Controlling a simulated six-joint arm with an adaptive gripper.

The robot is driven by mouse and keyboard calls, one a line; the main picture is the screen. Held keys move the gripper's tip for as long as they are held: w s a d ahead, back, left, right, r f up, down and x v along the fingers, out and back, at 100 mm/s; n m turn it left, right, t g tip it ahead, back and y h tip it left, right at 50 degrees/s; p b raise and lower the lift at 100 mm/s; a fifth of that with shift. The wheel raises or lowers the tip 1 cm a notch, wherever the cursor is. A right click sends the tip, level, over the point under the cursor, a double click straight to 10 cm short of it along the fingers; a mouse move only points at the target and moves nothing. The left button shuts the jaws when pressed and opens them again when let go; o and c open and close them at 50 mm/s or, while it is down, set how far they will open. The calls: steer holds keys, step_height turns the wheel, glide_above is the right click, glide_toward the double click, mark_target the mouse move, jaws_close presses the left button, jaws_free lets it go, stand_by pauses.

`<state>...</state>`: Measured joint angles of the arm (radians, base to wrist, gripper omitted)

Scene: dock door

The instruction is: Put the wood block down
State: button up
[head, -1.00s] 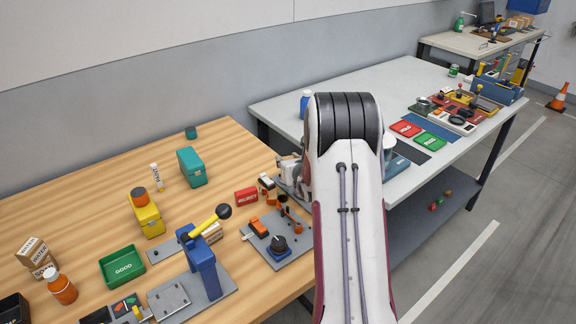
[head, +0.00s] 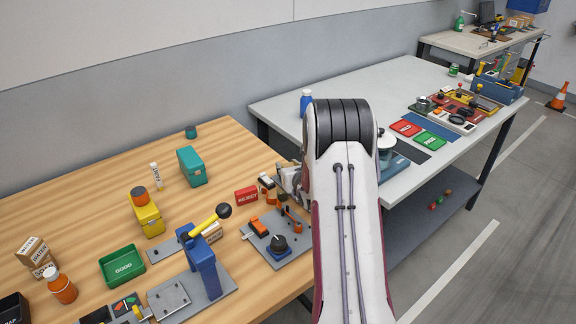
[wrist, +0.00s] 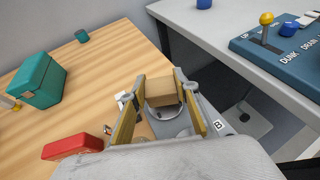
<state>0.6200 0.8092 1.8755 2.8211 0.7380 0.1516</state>
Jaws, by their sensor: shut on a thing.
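The wood block (wrist: 163,92) is a plain tan block in the wrist view, between the fingertips of my gripper (wrist: 159,84). My gripper is shut on it, with a yellowish finger on each side. A grey round part shows just under the block; I cannot tell whether they touch. In the head view my gripper (head: 286,181) is at the right edge of the wooden table, largely hidden by my arm. The block cannot be made out there.
A grey table (head: 400,80) stands across a gap, with a blue lever panel (wrist: 275,50).

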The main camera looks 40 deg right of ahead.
steer(key=shift+f, duration=0.2)
steer(key=o, duration=0.9)
steer(key=shift+r, duration=0.2)
steer(key=shift+r, duration=0.5)
steer(key=shift+v, duration=6)
